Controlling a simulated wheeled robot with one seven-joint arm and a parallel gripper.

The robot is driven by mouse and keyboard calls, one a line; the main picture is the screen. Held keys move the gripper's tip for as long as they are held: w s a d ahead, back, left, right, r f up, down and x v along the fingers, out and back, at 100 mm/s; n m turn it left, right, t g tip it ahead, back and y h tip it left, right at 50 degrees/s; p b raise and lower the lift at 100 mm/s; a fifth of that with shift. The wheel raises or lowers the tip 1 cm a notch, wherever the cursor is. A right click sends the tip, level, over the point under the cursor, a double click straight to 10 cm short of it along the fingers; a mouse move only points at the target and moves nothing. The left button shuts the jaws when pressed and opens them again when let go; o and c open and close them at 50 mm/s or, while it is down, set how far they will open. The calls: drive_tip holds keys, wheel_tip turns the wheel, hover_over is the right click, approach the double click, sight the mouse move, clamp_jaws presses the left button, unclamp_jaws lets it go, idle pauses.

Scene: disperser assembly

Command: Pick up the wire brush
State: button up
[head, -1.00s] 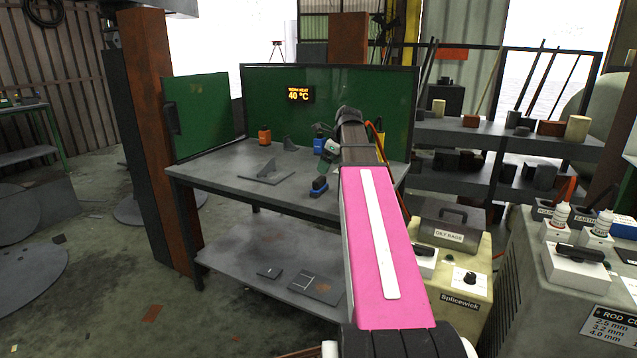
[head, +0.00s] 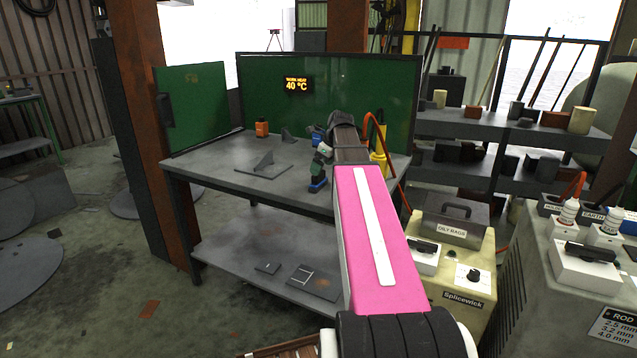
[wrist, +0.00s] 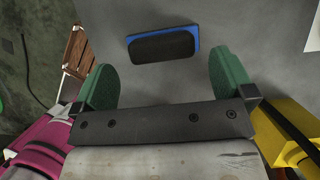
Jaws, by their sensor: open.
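The likely wire brush is a small blue block with a dark top (head: 317,185). It lies on the grey workbench (head: 215,165) near its front edge. In the wrist view the block (wrist: 163,46) lies flat, its dark face up with a blue rim, just beyond and between the fingertips. No bristles can be made out. My gripper (head: 321,165) has green fingers and is close above the block in the head view. In the wrist view my gripper (wrist: 163,75) is open, with nothing between its fingers. My pink arm hides the right part of the bench.
The bench's front left is clear.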

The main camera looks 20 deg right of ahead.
drive_tip(key=x, duration=0.4)
drive_tip(key=shift+f, duration=0.2)
drive_tip(key=c, duration=0.9)
drive_tip(key=shift+r, duration=0.15)
drive_tip(key=shift+r, duration=0.6)
drive_tip(key=r, duration=0.3)
drive_tip(key=shift+s+a, duration=0.2)
drive_tip(key=shift+a, duration=0.15)
drive_tip(key=s+a+r, duration=0.1)
drive_tip(key=a+r, duration=0.1)
drive_tip(key=a, duration=0.1)
drive_tip(key=s+a+r, duration=0.2)
drive_tip(key=a, duration=0.1)
drive_tip(key=s+a+r, duration=0.2)
drive_tip(key=a, duration=0.1)
drive_tip(key=shift+a+r, duration=0.25)
